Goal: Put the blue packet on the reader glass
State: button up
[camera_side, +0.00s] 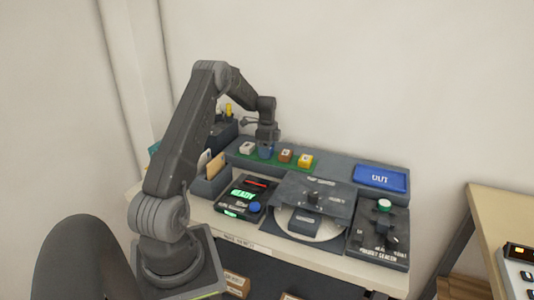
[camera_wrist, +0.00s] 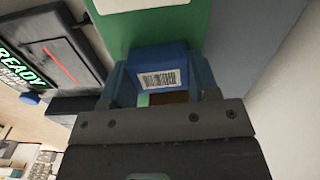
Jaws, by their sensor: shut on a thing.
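The blue packet (camera_side: 265,151) is at the green strip at the back of the bench in the side view. In the wrist view the blue packet (camera_wrist: 158,72) shows a white barcode label and sits between my fingers. My gripper (camera_side: 266,142) points down and is shut on it; the fingers also show in the wrist view (camera_wrist: 160,85). Whether the packet still touches the green mat (camera_side: 234,154) is hard to tell. The reader (camera_side: 240,196) has a lit green READY display and a red line; it also shows in the wrist view (camera_wrist: 62,50).
White (camera_side: 247,147), brown (camera_side: 286,155) and yellow (camera_side: 305,160) packets stand on the mat beside my gripper. A blue OUT tray (camera_side: 380,178) is at the right back. A round-plated machine (camera_side: 310,222) and a knobbed box (camera_side: 380,232) stand in front.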

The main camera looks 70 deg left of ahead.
aim_at(256, 184)
jog(key=shift+c, duration=1.1)
jog(key=shift+r, duration=2.3)
jog(key=shift+s+d+n, duration=0.2)
jog(key=shift+d+n, duration=0.05)
jog(key=shift+n, duration=0.15)
jog(key=s+d+n, duration=0.2)
jog(key=d+n, duration=0.1)
jog(key=n, duration=0.2)
jog(key=s+d+f+n, duration=0.1)
jog(key=s+d+n, duration=0.2)
jog(key=d+n, duration=0.1)
jog(key=s+d+n, duration=0.2)
jog(key=d+n, duration=0.1)
jog(key=n, duration=0.3)
jog(key=shift+s+d+f+n, duration=0.25)
jog(key=shift+s+f+n, duration=0.15)
jog(key=shift+s+d+f+n, duration=0.2)
jog(key=shift+n, duration=0.1)
jog(key=shift+f, duration=1.95)
jog(key=shift+f, duration=0.6)
